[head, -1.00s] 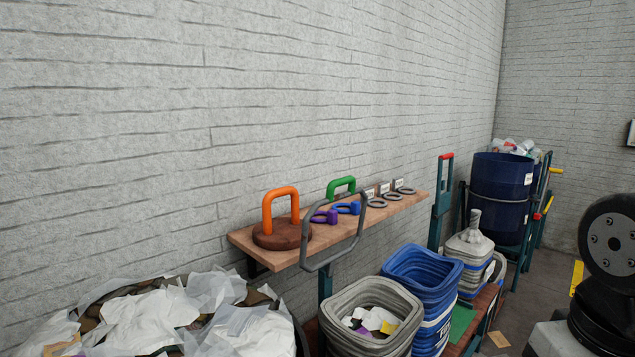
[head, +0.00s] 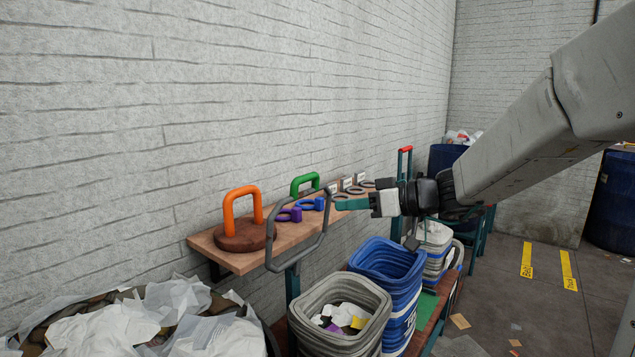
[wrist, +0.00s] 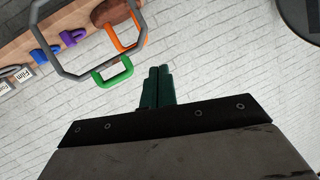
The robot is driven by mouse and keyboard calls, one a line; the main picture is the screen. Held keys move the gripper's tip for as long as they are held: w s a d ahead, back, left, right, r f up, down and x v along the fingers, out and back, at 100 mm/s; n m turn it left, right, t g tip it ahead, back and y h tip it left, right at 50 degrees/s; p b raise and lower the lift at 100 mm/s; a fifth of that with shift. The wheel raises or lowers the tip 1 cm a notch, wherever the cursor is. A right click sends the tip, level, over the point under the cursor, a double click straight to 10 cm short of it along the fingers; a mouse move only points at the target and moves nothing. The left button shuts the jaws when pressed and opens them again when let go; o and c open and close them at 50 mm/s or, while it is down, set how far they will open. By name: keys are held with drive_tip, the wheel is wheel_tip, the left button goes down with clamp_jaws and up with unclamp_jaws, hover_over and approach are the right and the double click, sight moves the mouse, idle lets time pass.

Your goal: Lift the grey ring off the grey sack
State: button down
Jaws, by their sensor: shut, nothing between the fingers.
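A pale grey sack-like shape (head: 437,234) stands on the grey tubs beyond the blue tubs in the head view, partly hidden behind my arm. I cannot make out a ring around it. Several small grey rings lie at the far end of the wooden shelf, one of them (head: 367,184) clear of my gripper. My gripper (head: 338,205) has its teal fingers together and empty, pointing left in front of the shelf's far part.
The wooden shelf (head: 207,241) carries an orange handle (head: 229,214), a green handle (head: 304,179), and blue and purple clips. A grey loop (head: 271,243) juts out at its front. Grey tubs (head: 336,343) and blue tubs (head: 404,297) stand below. Open floor lies right.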

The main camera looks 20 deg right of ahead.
drive_tip(key=w+d+t+h, duration=0.1)
drive_tip(key=w+d+t, duration=0.3)
drive_tip(key=w+d, duration=0.25)
approach(309, 179)
drive_tip(key=shift+t, duration=0.3)
drive_tip(key=x, duration=0.6)
drive_tip(key=shift+w+a+f, duration=0.1)
drive_tip(key=shift+a+f, duration=0.1)
